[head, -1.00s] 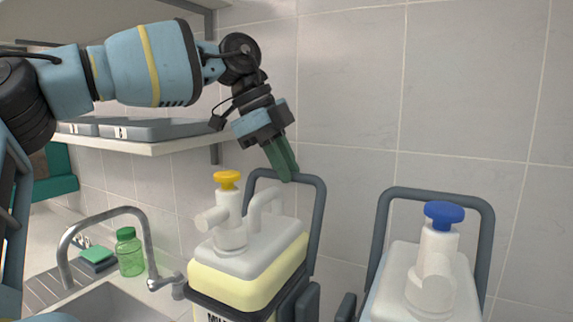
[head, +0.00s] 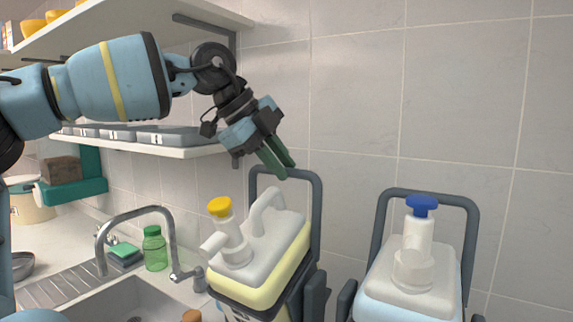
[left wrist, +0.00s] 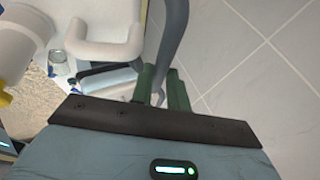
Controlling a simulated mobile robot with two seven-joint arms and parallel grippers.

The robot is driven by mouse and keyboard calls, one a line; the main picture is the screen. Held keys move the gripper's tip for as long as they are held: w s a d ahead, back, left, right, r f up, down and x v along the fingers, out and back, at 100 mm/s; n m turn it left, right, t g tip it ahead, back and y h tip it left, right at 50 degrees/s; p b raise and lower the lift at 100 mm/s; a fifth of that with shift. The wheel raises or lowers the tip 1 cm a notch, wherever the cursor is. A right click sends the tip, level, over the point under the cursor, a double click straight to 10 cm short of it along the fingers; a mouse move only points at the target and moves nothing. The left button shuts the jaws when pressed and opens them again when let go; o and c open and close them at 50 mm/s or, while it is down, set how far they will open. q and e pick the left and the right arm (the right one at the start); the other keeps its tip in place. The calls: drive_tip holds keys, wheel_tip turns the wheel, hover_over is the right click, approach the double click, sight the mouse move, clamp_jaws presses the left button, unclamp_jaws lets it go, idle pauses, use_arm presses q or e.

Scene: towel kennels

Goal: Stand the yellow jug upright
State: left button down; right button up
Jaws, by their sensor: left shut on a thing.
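The yellow jug (head: 258,290) stands in a dark grey hooped holder (head: 317,215) beside the sink. It has a white top, a white handle (head: 267,205) and a white pump with a yellow cap (head: 219,207). The jug leans toward the left. My left gripper (head: 284,170) is above and behind it, at the top of the hoop. In the left wrist view, its green fingers (left wrist: 160,88) are shut on the grey hoop bar (left wrist: 172,35), and the white handle (left wrist: 105,45) shows beside it. The jug's lower part is out of view. My right gripper is not in view.
A second jug (head: 400,290) with a blue pump cap stands in a similar holder at right. A sink with a curved tap (head: 135,215), a green bottle (head: 155,248) and a sponge (head: 124,252) are at left. A shelf (head: 140,146) is behind my left arm; a tiled wall closes the back.

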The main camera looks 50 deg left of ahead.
use_arm(q)
drive_tip(key=shift+s+d+r+t, duration=0.15)
drive_tip(key=shift+s+d+t, duration=0.15)
drive_tip(key=shift+s+t, duration=0.35)
drive_tip(key=shift+s, duration=0.15)
drive_tip(key=c, duration=1.6)
unclamp_jaws()
drive_tip(key=shift+c, duration=0.2)
drive_tip(key=v, duration=0.8)
